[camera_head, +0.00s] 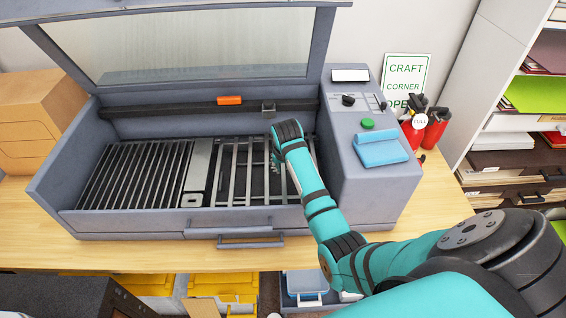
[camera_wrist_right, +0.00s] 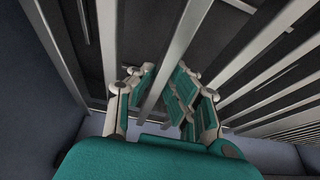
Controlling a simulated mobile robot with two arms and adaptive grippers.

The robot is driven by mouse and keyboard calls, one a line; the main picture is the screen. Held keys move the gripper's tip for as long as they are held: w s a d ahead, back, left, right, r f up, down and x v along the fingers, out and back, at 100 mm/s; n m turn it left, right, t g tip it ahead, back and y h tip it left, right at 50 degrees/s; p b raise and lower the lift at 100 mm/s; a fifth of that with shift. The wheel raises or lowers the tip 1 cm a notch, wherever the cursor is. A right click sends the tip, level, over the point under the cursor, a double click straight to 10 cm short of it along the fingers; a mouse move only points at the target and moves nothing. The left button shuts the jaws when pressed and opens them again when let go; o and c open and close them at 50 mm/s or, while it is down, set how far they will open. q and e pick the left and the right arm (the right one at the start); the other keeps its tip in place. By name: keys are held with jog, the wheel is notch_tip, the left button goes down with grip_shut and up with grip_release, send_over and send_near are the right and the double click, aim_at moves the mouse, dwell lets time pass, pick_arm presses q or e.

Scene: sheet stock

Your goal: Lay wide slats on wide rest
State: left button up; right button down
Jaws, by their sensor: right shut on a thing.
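The open grey machine has two slat sections in its bed. The right section (camera_head: 232,172) holds several widely spaced pale slats over a dark floor, with crossbars. My right gripper (camera_head: 278,160) is down at the right part of this section; its own arm partly covers the place. In the right wrist view, my right gripper (camera_wrist_right: 163,88) is shut on a long pale slat (camera_wrist_right: 182,42) that runs between its fingers. Whether this slat touches its supports cannot be told. My left gripper is not in view.
A raised glass lid (camera_head: 180,45) stands behind the bed. The control panel (camera_head: 367,123) with a blue folded item (camera_head: 380,148) is right of it. A front handle (camera_head: 250,241) sticks out. Red bottles (camera_head: 430,128) and shelves (camera_head: 510,130) stand further right.

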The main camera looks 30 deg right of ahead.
jog(key=shift+f, duration=0.75)
dwell(1.4)
jog(key=c, duration=1.2)
grip_release()
jog(key=shift+f, duration=0.1)
jog(key=shift+v, duration=4.1)
